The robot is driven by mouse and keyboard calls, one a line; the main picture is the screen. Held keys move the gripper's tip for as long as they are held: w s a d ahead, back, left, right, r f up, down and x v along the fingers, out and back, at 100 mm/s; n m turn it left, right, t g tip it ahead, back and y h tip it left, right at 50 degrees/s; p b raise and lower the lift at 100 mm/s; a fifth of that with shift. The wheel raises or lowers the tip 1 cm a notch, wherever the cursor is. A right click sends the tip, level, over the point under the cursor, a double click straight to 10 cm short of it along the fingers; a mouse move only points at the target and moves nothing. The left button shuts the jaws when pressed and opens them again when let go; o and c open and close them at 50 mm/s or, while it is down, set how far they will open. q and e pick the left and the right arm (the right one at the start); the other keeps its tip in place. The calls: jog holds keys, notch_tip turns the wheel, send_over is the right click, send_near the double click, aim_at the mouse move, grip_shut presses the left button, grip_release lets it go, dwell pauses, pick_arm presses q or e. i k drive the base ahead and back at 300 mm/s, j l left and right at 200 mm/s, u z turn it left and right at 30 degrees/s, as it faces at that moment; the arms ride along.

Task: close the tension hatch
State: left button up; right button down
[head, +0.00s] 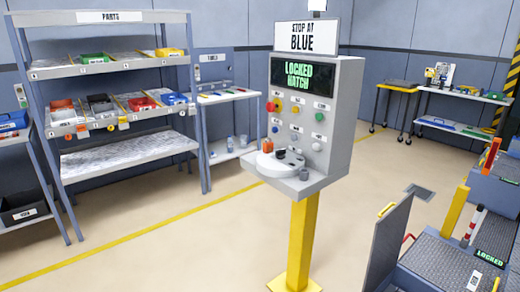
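A grey hatch lid (388,243) stands raised and tilted at the lower right, with a yellow handle (386,209) at its top. It is beside a low grey machine (440,262) with a textured top; the frame's bottom edge cuts both off. No label on the lid is readable. A small green display reading LOCKED (490,258) is on the machine. The screen of the console (343,110) on a yellow post reads LOCKED HATCH (298,75). Neither of my grippers is in view.
A yellow post (455,212) and a red-and-white rod (474,226) rise from the machine. The console's yellow post (302,240) stands mid-floor. A parts shelf (125,147) is at left, a cart (398,87) at back right. The floor between is open.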

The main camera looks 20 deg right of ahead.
aim_at(389, 233)
jog(key=i+j+z, duration=0.15)
jog(key=i+z, duration=0.15)
jog(key=z, duration=0.2)
jog(key=i+j+z, duration=0.25)
jog(key=z, duration=0.2)
jog(key=i+j+z, duration=0.2)
jog(key=j+z, duration=0.3)
jog(key=i+j+z, duration=0.15)
jog(key=j+z, duration=0.15)
jog(key=z, duration=0.15)
